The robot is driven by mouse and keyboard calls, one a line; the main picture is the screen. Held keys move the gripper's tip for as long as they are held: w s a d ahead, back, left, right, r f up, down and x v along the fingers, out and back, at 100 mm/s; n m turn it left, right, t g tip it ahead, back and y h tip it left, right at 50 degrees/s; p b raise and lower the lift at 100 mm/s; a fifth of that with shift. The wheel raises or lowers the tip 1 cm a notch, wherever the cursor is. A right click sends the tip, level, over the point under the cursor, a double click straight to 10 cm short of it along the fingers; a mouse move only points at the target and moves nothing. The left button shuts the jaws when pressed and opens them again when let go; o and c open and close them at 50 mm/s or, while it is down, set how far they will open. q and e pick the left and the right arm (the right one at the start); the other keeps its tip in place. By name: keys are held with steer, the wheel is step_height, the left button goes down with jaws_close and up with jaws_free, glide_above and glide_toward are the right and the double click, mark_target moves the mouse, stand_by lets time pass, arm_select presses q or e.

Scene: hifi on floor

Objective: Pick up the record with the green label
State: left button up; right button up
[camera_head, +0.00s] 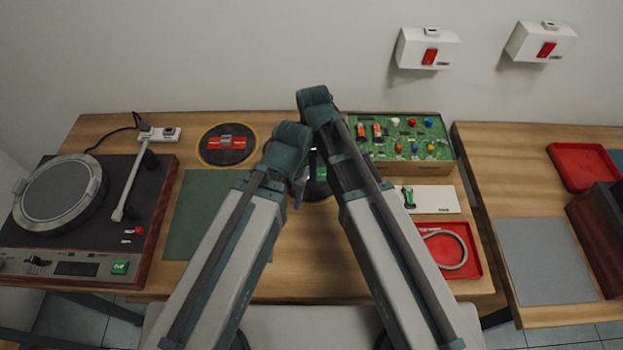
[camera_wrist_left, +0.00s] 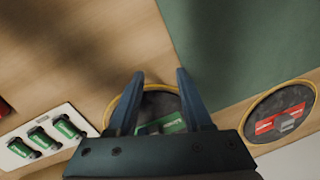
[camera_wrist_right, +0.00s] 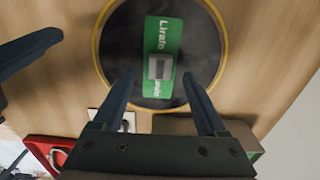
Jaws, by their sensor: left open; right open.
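The record with the green label (camera_wrist_right: 192,45) lies flat on the table, black with a yellow rim, in the right wrist view. In the head view it (camera_head: 318,187) is mostly hidden behind my arms. My right gripper (camera_wrist_right: 160,80) is open, its fingers pointing over the near part of this record, with nothing between them. My left gripper (camera_wrist_left: 157,75) is also open; the green-label record (camera_wrist_left: 155,104) shows partly between and behind its fingers. The left gripper also shows in the head view (camera_head: 297,192). A record with a red label (camera_head: 227,145) lies to the left.
A turntable (camera_head: 90,220) stands at the left beside a green mat (camera_head: 195,215). A circuit board box (camera_head: 405,168), a white card with a green part (camera_head: 437,199) and a red tray (camera_head: 474,268) lie to the right. A second table (camera_head: 500,180) stands further right.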

steer(key=shift+f+b, duration=0.45)
steer(key=shift+f, duration=0.5)
steer(key=shift+r, duration=0.1)
steer(key=shift+c, duration=0.3)
jaws_close()
